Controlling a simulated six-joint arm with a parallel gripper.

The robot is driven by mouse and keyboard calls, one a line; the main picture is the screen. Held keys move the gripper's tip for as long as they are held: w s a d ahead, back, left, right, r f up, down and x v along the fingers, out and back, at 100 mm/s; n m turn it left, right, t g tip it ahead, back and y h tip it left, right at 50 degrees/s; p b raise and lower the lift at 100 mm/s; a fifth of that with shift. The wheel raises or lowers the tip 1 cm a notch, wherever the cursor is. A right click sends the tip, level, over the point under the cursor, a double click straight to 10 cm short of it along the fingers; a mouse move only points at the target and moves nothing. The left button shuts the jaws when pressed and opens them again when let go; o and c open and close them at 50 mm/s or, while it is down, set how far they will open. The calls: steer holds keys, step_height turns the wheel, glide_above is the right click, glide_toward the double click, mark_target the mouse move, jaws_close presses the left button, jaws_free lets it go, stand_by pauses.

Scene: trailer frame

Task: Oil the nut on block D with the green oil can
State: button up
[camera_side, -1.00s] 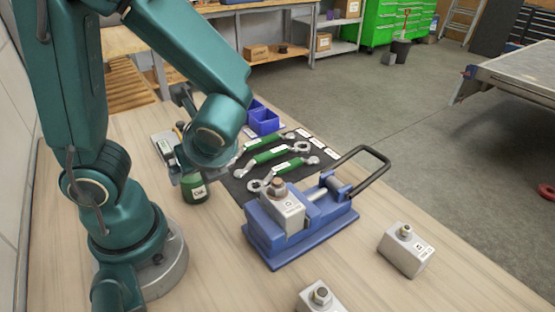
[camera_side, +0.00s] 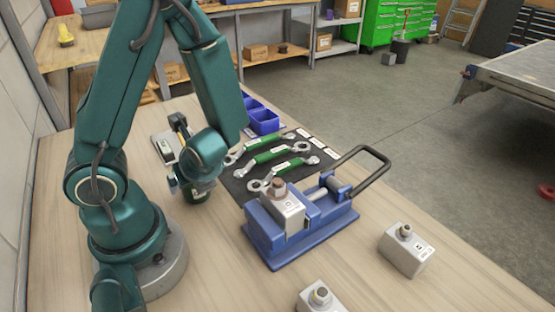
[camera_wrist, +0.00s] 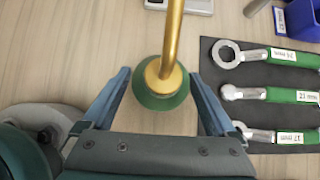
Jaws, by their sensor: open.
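The green oil can (camera_side: 195,196) stands on the bench beside my arm, mostly hidden by my gripper (camera_side: 186,186) in the side view. In the wrist view the can (camera_wrist: 160,98) shows from above, with its brass top and long spout. My gripper (camera_wrist: 160,84) is open, its fingers on either side of the can with gaps to it. One block with a nut (camera_side: 288,212) is in the blue vise (camera_side: 303,238). Another block with a nut (camera_side: 407,250) stands at the right, and a third (camera_side: 320,299) at the front edge. I cannot read their letters surely.
Green-handled wrenches lie on a dark mat (camera_side: 238,190) right of the can. Blue bins (camera_side: 263,122) stand behind them. A grey device (camera_side: 163,147) lies behind the can. The vise handle (camera_side: 372,180) sticks out rightward. Bench between vise and arm base is clear.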

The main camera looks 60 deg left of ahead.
steer(key=c, duration=1.2)
steer(key=shift+r, duration=3.05)
steer(key=shift+c, duration=0.2)
